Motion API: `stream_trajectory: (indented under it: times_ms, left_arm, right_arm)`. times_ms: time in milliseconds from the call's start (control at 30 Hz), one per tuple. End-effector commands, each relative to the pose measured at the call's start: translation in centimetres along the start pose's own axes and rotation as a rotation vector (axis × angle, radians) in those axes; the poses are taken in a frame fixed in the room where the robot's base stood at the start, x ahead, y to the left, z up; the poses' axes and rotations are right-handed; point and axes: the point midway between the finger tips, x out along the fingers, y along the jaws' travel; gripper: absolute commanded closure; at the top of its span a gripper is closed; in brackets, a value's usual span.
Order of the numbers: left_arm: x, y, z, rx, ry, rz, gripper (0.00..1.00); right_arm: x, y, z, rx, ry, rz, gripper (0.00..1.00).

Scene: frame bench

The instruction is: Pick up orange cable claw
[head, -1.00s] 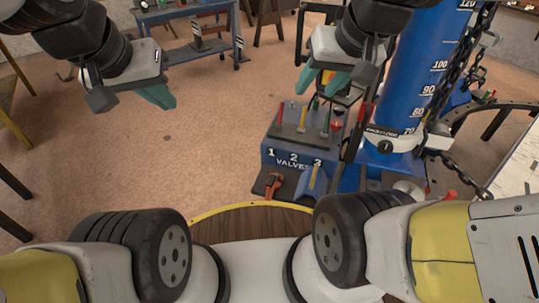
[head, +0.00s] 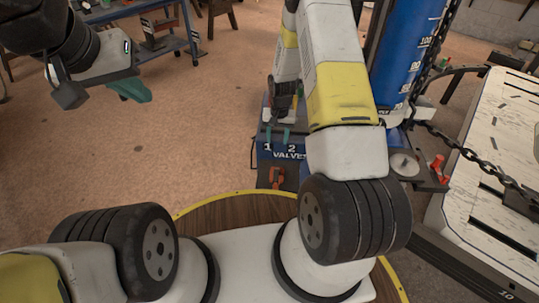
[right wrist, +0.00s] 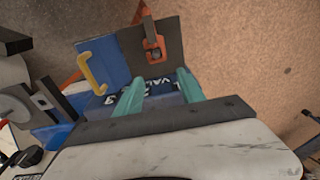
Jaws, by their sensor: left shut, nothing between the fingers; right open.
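An orange claw-like piece (head: 276,178) sits on a dark plate at the front of the blue valve box. In the right wrist view the orange piece (right wrist: 153,42) lies on the dark plate (right wrist: 172,62), beyond the fingertips. My right gripper (head: 274,133) is over the valve box, with its arm covering much of the box. In the right wrist view my right gripper (right wrist: 160,91) has its teal fingers apart and nothing between them, with the VALVES lettering showing below. My left gripper (head: 131,89) is shut and empty above the floor at upper left.
A blue plate with a yellow handle (right wrist: 92,72) is beside the dark plate. A blue column (head: 410,55) with a chain (head: 470,153) stands right of the arm. A pale worn panel (head: 490,205) is at right.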

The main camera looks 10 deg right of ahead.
Motion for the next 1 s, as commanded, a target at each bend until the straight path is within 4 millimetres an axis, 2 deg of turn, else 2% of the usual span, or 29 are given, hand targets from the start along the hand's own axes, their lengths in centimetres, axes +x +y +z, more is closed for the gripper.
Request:
stream_trajectory:
  times_ms: [33,100,233,667,900,1000]
  left_arm:
    - [0.0,0.0,0.0,0.0,0.0,0.0,1.0]
    - [0.0,0.0,0.0,0.0,0.0,0.0,1.0]
    - [0.0,0.0,0.0,0.0,0.0,0.0,1.0]
    - [0.0,0.0,0.0,0.0,0.0,0.0,1.0]
    - [0.0,0.0,0.0,0.0,0.0,0.0,1.0]
    - [0.0,0.0,0.0,0.0,0.0,0.0,1.0]
  right_arm:
    - [3.1,0.3,0.8,0.005,-0.024,0.013,0.54]
    - [6.3,0.7,1.6,0.011,-0.042,0.024,0.54]
    - [10.2,1.1,2.9,0.018,-0.063,0.036,0.54]
    - [15.3,1.2,4.0,0.02,-0.073,0.042,0.54]
    - [18.7,0.9,4.7,0.02,-0.073,0.042,0.54]
    - [19.4,0.9,4.7,0.02,-0.071,0.041,0.54]
